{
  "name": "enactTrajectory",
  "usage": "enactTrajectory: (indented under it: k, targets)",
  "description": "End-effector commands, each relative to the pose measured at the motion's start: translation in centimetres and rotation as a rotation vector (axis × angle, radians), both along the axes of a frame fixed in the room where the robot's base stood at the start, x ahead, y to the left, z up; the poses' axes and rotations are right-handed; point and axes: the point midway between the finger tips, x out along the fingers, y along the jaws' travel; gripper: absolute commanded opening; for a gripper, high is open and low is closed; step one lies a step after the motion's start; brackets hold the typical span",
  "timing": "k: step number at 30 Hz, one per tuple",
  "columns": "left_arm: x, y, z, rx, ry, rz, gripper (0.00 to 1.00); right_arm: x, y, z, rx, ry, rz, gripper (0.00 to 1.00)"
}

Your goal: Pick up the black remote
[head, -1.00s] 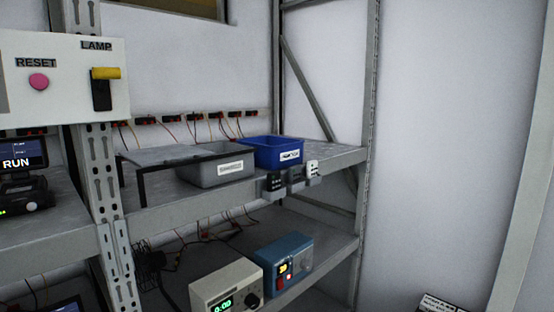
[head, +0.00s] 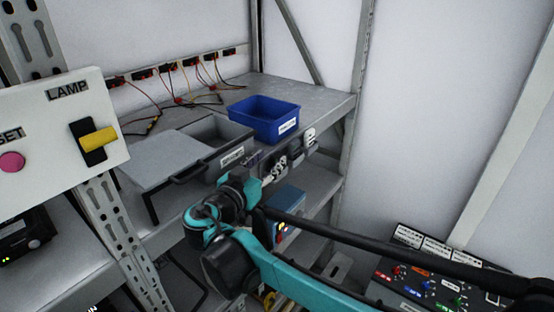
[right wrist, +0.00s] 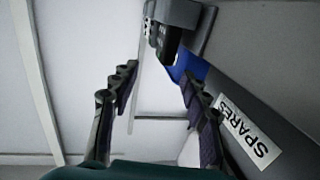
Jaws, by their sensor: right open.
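The black remote (head: 278,166) stands in a row of small handsets on the front edge of the upper shelf, partly hidden by my right gripper. In the right wrist view, dark handsets with buttons (right wrist: 167,42) show at the top, beyond the fingertips; I cannot tell surely which is the black one. My right gripper (head: 261,168) is beside the row, in front of the grey bin. In the right wrist view its fingers (right wrist: 158,80) are apart with nothing between them. My left gripper is out of view.
The grey bin (head: 232,158) labelled SPARES, with a lid-like panel beside it, and a blue bin (head: 265,118) stand close behind the handsets. A grey handset (head: 297,149) and a white one (head: 309,136) are to the right. A blue instrument (head: 289,198) sits below.

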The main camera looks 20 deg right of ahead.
Motion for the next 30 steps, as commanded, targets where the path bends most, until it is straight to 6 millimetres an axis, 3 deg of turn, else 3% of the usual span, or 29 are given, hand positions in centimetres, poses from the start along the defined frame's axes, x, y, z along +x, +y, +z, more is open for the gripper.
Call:
enactTrajectory:
  k: [9, 18, 19, 24, 30]
  targets:
    - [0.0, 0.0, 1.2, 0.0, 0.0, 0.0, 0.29, 3.3, -3.1, -0.9, 0.0, 0.001, -0.001, 0.46]
    - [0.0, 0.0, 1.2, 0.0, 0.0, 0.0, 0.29, 3.9, -3.5, -1.1, 0.001, 0.002, 0.001, 0.46]
    - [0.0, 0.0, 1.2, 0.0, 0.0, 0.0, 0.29, 3.9, -3.5, -1.1, 0.001, 0.002, 0.001, 0.43]
    - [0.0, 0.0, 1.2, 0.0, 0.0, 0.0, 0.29, 3.9, -3.5, -1.1, 0.001, 0.002, 0.001, 0.0]
    - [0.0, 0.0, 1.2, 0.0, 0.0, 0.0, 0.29, 3.8, -3.5, -1.1, 0.001, 0.002, 0.001, 0.0]
